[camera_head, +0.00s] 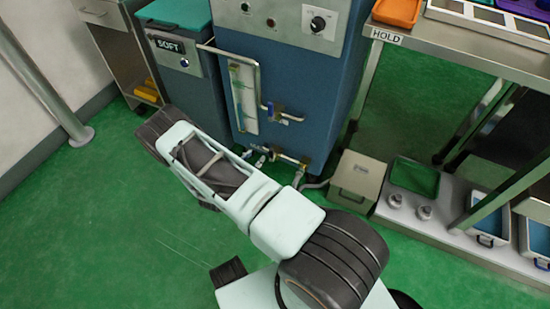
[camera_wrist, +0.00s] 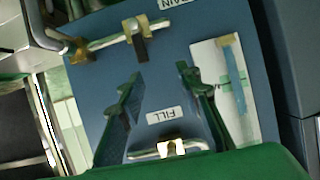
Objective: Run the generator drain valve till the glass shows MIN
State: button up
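The blue generator (camera_head: 300,75) has a tall sight glass (camera_head: 243,93) on its front. The wrist view is turned nearly upside down and shows the sight glass (camera_wrist: 224,90) at right with a blue column; its marks are too small to read. The drain valve (camera_wrist: 138,42), brass with a dark handle on a pale pipe, is at the top beside a partly cut-off DRAIN label (camera_wrist: 180,3). My gripper (camera_wrist: 160,78) is open and empty, its fingertips facing the generator just below the valve handle in the picture. The head view does not show my gripper clearly.
A fill valve (camera_wrist: 172,148) stands by the FILL label (camera_wrist: 162,115); it also shows in the head view (camera_head: 272,112). Left of the generator is a SOFT tank (camera_head: 190,85). A beige box (camera_head: 358,178) and a HOLD bench (camera_head: 460,55) are at right. Green floor is clear at left.

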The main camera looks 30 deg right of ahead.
aim_at(271, 153)
jog(key=shift+h, duration=0.3)
jog(key=w+d+f+b, duration=0.1)
jog(key=d, duration=0.1)
jog(key=w+d+f+b, duration=0.1)
jog(key=d+f, duration=0.1)
jog(key=d, duration=0.1)
jog(key=w+d+f+b, duration=0.1)
jog(key=d+f, duration=0.1)
jog(key=d, duration=0.1)
jog(key=shift+w+d+f, duration=0.1)
jog(key=shift+d, duration=0.05)
jog(key=shift+w+d+f+b, duration=0.15)
jog(key=shift+w+d+b, duration=0.15)
jog(key=shift+w+d, duration=0.15)
jog(key=shift+c, duration=0.4)
grip_shut()
